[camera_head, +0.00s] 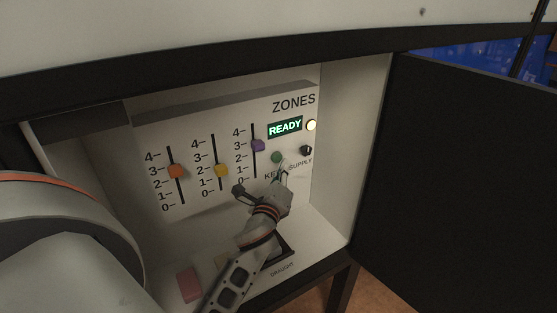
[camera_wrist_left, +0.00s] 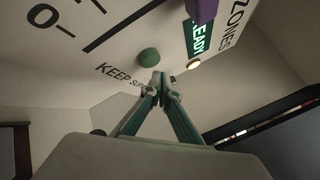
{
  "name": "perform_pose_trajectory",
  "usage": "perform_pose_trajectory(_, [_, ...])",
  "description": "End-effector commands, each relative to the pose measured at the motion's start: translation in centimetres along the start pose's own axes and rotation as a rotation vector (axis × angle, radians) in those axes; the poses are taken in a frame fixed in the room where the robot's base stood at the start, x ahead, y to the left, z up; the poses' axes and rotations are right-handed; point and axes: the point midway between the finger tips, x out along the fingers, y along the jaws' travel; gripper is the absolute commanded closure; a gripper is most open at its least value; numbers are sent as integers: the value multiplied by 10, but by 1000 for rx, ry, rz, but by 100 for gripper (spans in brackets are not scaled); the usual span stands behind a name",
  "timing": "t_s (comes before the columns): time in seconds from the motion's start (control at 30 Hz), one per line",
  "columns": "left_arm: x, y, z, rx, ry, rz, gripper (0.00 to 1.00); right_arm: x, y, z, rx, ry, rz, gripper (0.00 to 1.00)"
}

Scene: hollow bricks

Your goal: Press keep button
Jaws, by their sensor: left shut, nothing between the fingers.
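The green keep button (camera_head: 277,157) is on the white ZONES panel (camera_head: 185,135), above the partly covered KEEP label. It also shows in the left wrist view (camera_wrist_left: 149,57), just beyond and slightly left of my fingertips. My left gripper (camera_head: 283,171) is shut and empty, with its fingertips just below and right of the button in the head view. In the left wrist view the closed fingertips (camera_wrist_left: 157,84) sit close to the panel. I cannot tell whether they touch it. My right gripper is not in view.
The panel has orange (camera_head: 176,171), yellow (camera_head: 221,171) and purple (camera_head: 257,145) sliders, a lit READY display (camera_head: 285,127), a glowing lamp (camera_head: 311,125) and a dark supply knob (camera_head: 306,150). A pink block (camera_head: 189,284) lies on the cabinet floor. The dark door (camera_head: 460,180) stands open at right.

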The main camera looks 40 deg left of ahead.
Motion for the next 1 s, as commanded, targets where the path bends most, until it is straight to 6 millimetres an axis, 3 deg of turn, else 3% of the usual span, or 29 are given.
perform_pose_trajectory(1.0, [6,4,5,0,0,0,100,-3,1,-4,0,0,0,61])
